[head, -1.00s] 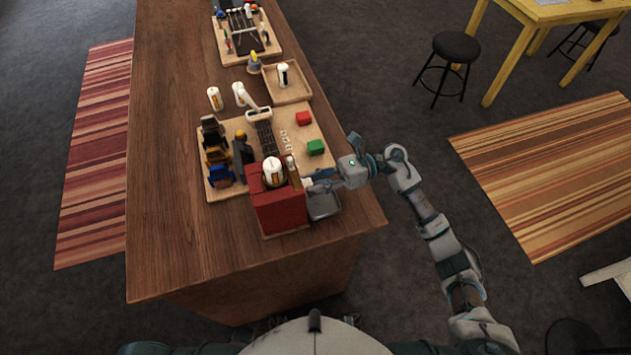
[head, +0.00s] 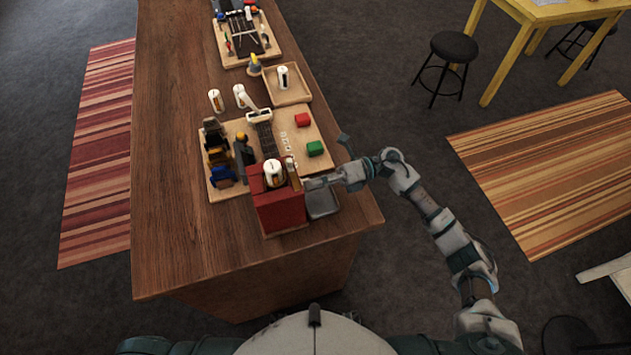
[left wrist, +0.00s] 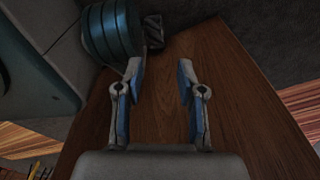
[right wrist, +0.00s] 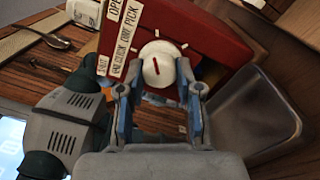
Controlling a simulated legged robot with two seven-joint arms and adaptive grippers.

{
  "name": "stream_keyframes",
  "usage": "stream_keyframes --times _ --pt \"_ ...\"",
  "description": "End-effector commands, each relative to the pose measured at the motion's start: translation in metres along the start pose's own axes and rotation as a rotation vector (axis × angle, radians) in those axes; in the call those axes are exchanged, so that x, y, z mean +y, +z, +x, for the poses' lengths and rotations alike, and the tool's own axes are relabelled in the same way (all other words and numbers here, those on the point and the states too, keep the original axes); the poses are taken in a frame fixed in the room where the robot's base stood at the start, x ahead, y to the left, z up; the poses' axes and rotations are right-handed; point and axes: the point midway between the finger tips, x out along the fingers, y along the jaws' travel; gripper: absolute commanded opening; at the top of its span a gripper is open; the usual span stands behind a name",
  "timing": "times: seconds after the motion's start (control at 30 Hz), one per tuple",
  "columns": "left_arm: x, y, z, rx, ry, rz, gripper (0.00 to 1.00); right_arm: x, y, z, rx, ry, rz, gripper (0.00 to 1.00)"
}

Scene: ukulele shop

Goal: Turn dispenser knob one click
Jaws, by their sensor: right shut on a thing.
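The red dispenser (head: 279,211) stands at the near end of the wooden counter. Its round white knob (right wrist: 158,64) with a red pointer line shows in the right wrist view, under labels on the red face. The pointer is near vertical in that view, tilted slightly. My right gripper (right wrist: 158,78) is shut on the knob, one finger on each side; it also shows at the dispenser's right side in the head view (head: 308,183). My left gripper (left wrist: 158,75) is open and empty above a wooden surface in the left wrist view; the head view does not show it.
A grey metal tray (head: 322,203) sits right of the dispenser, close under my right gripper. A wooden board (head: 320,133) with red and green blocks lies behind. Several white containers stand farther back. The counter's left side is clear.

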Motion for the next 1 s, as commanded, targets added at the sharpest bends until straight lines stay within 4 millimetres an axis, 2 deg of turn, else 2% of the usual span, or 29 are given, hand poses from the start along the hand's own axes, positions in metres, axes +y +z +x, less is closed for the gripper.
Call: stream_keyframes --times 0.3,0.77,0.8,0.87,1.0 --pt "0.0 0.013 0.003 -0.007 0.0 0.002 0.39 -0.002 -0.001 0.002 -0.002 -0.001 0.09 0.0" --pt "0.002 0.013 0.003 -0.007 -0.001 0.002 0.39 -0.003 -0.001 0.002 -0.003 -0.002 0.1 0.0" --pt "0.002 0.013 0.003 -0.007 -0.001 0.002 0.39 -0.003 -0.001 0.002 -0.003 -0.002 0.1 0.45" --pt "0.002 0.013 0.003 -0.007 0.0 0.001 0.39 -0.003 -0.001 0.002 -0.003 -0.002 0.1 0.6" --pt "0.002 0.013 0.003 -0.007 0.0 0.001 0.39 -0.001 -0.001 0.001 -0.003 0.0 0.098 0.6"
